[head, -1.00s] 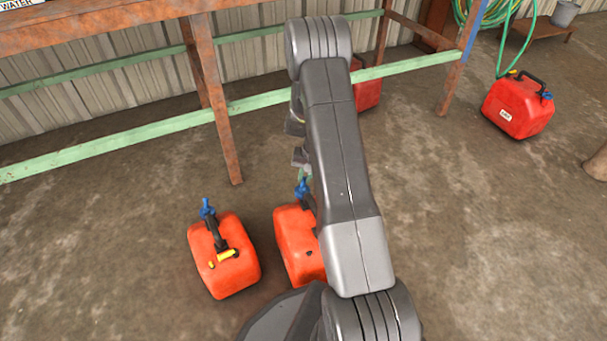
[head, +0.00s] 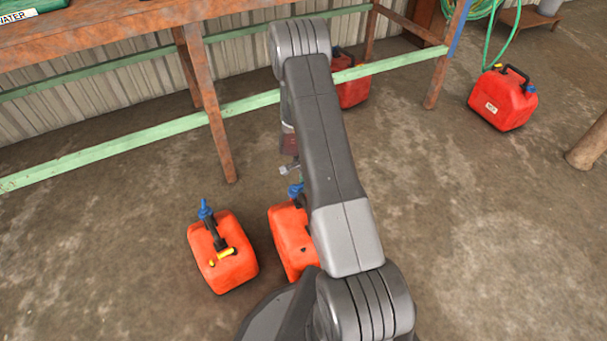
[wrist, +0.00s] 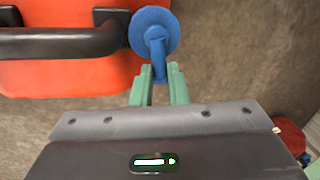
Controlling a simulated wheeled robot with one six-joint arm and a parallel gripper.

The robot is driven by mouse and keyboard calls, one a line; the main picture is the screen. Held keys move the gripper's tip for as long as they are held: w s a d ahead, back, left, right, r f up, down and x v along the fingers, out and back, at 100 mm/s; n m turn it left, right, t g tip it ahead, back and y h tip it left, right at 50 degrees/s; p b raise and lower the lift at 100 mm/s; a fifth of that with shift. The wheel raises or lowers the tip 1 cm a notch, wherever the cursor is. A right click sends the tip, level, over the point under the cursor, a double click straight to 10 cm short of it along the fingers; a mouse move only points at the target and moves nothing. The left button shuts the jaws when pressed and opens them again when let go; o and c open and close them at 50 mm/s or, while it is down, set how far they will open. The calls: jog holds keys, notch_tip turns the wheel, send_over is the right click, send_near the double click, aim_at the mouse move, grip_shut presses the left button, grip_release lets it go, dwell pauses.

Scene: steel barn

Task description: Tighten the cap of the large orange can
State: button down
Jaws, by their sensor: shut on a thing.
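The orange can (head: 290,245) under my arm stands upright on the floor, its right side hidden by the arm. Its blue cap (head: 296,189) is at its far end. In the wrist view the can (wrist: 75,75) shows its black handle (wrist: 60,43) and the round blue cap (wrist: 152,25) with a narrow tab pointing toward my gripper. My gripper (wrist: 158,78) has green fingers on both sides of that tab and is shut on it. In the head view the fingers are mostly hidden by the arm.
More red-orange cans stand under the bench (head: 353,90) and at the right (head: 502,100). A wooden bench leg (head: 207,110) and green rail (head: 110,152) lie ahead. Floor at the right is open.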

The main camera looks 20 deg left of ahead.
jog(key=shift+s+d+m+p, duration=0.25)
jog(key=shift+m+p, duration=0.65)
jog(key=shift+m, duration=0.2)
jog(key=c, duration=1.4)
grip_release()
jog(key=shift+r, duration=0.1)
notch_tip(320, 180, up, 13)
jog(key=s+d+p, duration=0.2)
jog(key=p, duration=0.1)
jog(key=shift+r+p, duration=0.2)
jog(key=shift+p, duration=0.1)
jog(key=shift+f, duration=0.1)
jog(key=f+b, duration=0.1)
jog(key=f, duration=0.3)
jog(key=w+a+f+b, duration=0.1)
jog(key=f, duration=0.4)
jog(key=w+a+f+b, duration=0.1)
jog(key=f, duration=0.3)
jog(key=shift+f, duration=0.3)
jog(key=shift+r, duration=0.1)
